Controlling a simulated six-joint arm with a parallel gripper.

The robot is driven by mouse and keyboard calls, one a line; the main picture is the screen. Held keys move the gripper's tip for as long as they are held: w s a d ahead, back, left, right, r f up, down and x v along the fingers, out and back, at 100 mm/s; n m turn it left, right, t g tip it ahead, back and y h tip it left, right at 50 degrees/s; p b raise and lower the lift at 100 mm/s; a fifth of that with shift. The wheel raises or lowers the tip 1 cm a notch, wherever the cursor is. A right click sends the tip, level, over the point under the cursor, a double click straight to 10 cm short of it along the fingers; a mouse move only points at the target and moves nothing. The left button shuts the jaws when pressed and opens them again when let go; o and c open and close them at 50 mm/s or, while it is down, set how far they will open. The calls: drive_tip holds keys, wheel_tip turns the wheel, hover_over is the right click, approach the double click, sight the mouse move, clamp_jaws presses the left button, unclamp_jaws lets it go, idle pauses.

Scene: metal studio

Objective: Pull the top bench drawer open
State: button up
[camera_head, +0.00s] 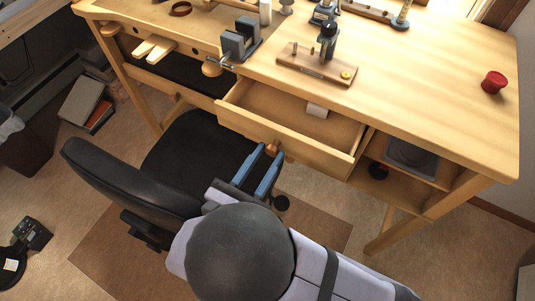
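The top bench drawer (247,125) stands pulled out from under the right part of the wooden workbench (440,90). Its inside shows, with a small pale block (317,111) at the back. A round wooden knob (274,148) sits on the middle of the drawer front. My gripper (272,152) has two blue fingers reaching up to the drawer front. The fingertips lie on either side of the knob and appear closed on it. The fingers partly hide the knob's sides.
A black office chair (190,150) stands left of my gripper, close to the drawer. Open shelves (408,160) lie right of the drawer. A vise (240,40), a wooden tool stand (316,65) and a red object (494,82) are on the bench top.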

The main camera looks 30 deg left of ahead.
drive_tip(key=shift+o, duration=1)
drive_tip(key=shift+r, duration=0.1)
wheel_tip(320, 180, up, 10)
drive_tip(key=shift+p, duration=0.45)
drive_tip(key=s+f+g+p, duration=0.3)
drive_tip(key=s+f+g, duration=0.2)
drive_tip(key=s+f, duration=0.15)
drive_tip(key=shift+t, duration=0.3)
drive_tip(key=shift+x, duration=3.95)
